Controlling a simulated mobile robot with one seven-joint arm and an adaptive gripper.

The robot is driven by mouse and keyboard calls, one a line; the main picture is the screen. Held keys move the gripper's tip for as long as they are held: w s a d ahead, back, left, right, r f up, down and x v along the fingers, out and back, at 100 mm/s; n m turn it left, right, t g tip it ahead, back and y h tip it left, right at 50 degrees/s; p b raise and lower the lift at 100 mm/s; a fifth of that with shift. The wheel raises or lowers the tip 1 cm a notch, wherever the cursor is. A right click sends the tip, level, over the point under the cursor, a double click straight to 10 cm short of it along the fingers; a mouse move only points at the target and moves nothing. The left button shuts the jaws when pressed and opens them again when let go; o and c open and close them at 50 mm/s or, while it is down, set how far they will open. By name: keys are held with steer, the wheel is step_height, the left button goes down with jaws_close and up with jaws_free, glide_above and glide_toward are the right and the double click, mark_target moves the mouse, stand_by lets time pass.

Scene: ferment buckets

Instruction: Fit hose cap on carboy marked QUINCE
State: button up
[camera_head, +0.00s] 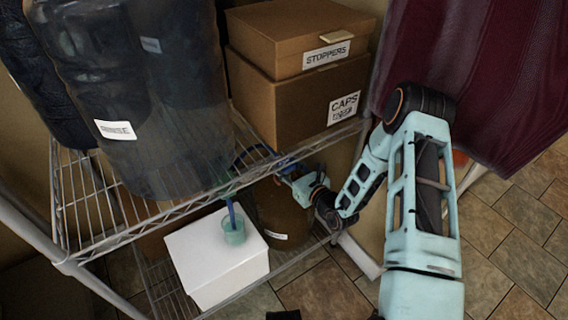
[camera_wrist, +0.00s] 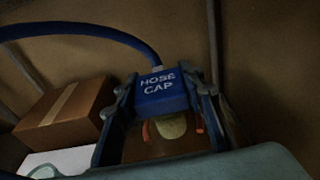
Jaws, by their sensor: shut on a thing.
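My gripper (camera_head: 300,182) reaches in under the upper wire shelf at its right end. In the wrist view its fingers are shut on the blue hose cap (camera_wrist: 164,90), marked HOSE CAP, with a blue hose (camera_wrist: 90,30) running up and left. Below the cap, between the fingers, a pale rounded thing (camera_wrist: 172,127) shows; I cannot tell whether they touch. A brown vessel (camera_head: 283,215) stands below my gripper, partly hidden by it, its label too small to read. A large dark carboy (camera_head: 170,90) stands on the upper shelf; its white label (camera_head: 115,130) is blurred, possibly QUINCE.
A white box (camera_head: 205,270) on the lower level bears a teal cup (camera_head: 233,232) with the blue hose in it. Cardboard boxes marked STOPPERS (camera_head: 290,35) and CAPS (camera_head: 290,105) are stacked on the upper shelf (camera_head: 100,225). A maroon curtain (camera_head: 480,70) hangs right.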

steer(key=o, duration=1.2)
steer(key=shift+o, duration=0.2)
